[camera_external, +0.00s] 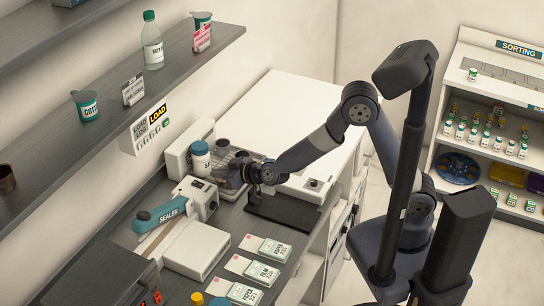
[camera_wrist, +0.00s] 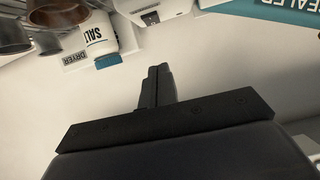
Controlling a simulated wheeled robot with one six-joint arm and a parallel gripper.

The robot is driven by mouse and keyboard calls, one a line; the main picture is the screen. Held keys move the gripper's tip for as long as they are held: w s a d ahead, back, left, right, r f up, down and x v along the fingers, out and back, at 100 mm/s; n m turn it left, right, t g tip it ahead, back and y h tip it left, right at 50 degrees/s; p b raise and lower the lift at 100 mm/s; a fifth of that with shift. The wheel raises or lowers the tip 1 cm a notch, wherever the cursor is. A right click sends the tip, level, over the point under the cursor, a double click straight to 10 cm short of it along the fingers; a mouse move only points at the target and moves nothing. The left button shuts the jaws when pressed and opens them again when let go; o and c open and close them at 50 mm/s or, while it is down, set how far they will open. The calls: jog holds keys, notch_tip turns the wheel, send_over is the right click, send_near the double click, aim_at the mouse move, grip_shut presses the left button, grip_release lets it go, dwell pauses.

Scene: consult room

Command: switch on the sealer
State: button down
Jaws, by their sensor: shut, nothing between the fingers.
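The sealer (camera_external: 160,213) stands on the dark counter in the external view, with a teal arm lettered SEALER and a white body. Its teal lettered part also shows at the top right of the wrist view (camera_wrist: 262,12). My gripper (camera_wrist: 159,72) is shut and empty in the wrist view, apart from the sealer. In the external view my arm reaches over the counter, and my gripper's end is near the white-and-blue salt bottle, behind and right of the sealer; its fingertips are hard to make out there.
The salt bottle (camera_external: 200,158) also shows in the wrist view (camera_wrist: 99,38), beside metal cups (camera_wrist: 58,13) and a DRYER label (camera_wrist: 77,61). Paper and film packets (camera_external: 266,248) lie on the counter's front. A shelf (camera_external: 110,83) with cups and a bottle overhangs the counter's left side.

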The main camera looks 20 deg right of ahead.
jog(key=shift+f+b+v, duration=0.15)
jog(key=shift+f+v, duration=0.05)
jog(key=shift+v, duration=0.65)
jog(key=shift+f+b+v, duration=0.15)
jog(key=shift+v, duration=0.65)
jog(key=shift+f+b+v, duration=0.15)
jog(key=shift+f+v, duration=0.05)
jog(key=shift+v, duration=0.65)
jog(key=shift+s+d, duration=0.1)
jog(key=x, duration=0.3)
jog(key=r+p+x, duration=0.1)
jog(key=x, duration=0.2)
jog(key=p+x, duration=0.1)
jog(key=x, duration=0.2)
jog(key=shift+w+a+r, duration=0.15)
jog(key=shift+w+a, duration=0.3)
jog(key=shift+w, duration=0.05)
jog(key=shift+w+a+f+b, duration=0.15)
jog(key=shift+f+b, duration=0.1)
jog(key=shift+b, duration=0.05)
jog(key=b, duration=0.2)
jog(key=shift+r+b, duration=0.25)
jog(key=shift+b, duration=0.15)
jog(key=shift+v, duration=1)
jog(key=shift+a, duration=0.1)
